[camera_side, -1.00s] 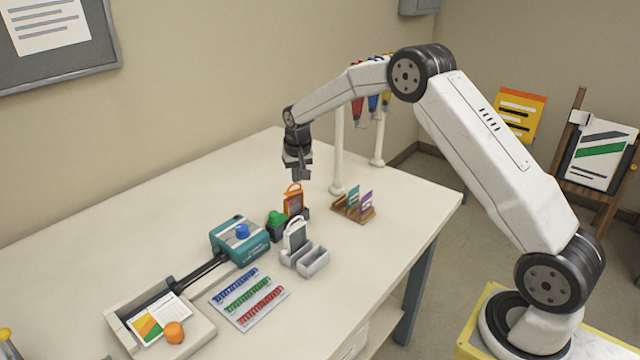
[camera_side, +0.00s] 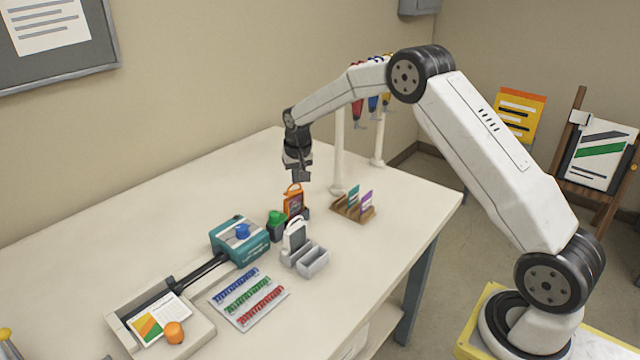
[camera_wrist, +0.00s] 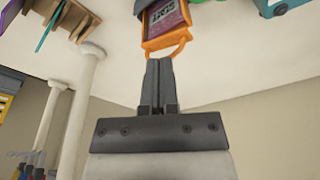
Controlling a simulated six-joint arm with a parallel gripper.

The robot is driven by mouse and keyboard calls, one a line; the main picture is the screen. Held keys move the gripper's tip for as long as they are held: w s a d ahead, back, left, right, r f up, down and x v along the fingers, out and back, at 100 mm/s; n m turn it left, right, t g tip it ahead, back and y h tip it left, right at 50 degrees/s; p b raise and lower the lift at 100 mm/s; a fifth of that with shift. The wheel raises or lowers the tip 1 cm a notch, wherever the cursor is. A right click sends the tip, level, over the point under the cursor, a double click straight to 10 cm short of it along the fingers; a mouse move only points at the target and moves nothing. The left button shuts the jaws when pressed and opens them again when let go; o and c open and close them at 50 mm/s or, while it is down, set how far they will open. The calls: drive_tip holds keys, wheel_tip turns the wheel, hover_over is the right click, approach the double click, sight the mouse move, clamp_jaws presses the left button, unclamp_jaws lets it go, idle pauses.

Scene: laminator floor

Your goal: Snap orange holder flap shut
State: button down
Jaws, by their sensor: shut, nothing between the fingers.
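The orange holder (camera_side: 293,203) stands upright in a dark base on the table, with an orange loop at its top. In the wrist view the orange holder (camera_wrist: 151,40) shows a purple card with lettering, and its orange loop lies just by my fingertips. My gripper (camera_side: 299,180) is shut and empty, pointing down right above the holder's loop. In the wrist view my gripper (camera_wrist: 158,63) has its two dark fingers together. I cannot tell whether the fingertips touch the loop.
A green-topped dark block (camera_side: 276,226) and a white holder (camera_side: 295,237) in a grey base stand close by. A teal machine (camera_side: 238,240) is to the left. A wooden card rack (camera_side: 352,210) and a white post (camera_side: 338,150) stand to the right. The table behind is clear.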

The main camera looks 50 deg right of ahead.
drive_tip(key=shift+f, duration=2.15)
idle(0.9)
drive_tip(key=shift+r, duration=0.1)
idle(0.4)
wheel_tip(320, 180, up, 7)
idle(1.1)
drive_tip(key=shift+s+a, duration=0.1)
drive_tip(key=s+a+n, duration=0.3)
drive_tip(key=s+a, duration=0.3)
drive_tip(key=s, duration=0.9)
drive_tip(key=s+a+n+y, duration=0.1)
drive_tip(key=s+a+n, duration=0.2)
drive_tip(key=s, duration=1.2)
drive_tip(key=a, duration=0.3)
drive_tip(key=shift+a+f+t, duration=0.3)
drive_tip(key=shift+a+f, duration=0.05)
drive_tip(key=shift+a, duration=0.05)
drive_tip(key=shift+w, duration=0.1)
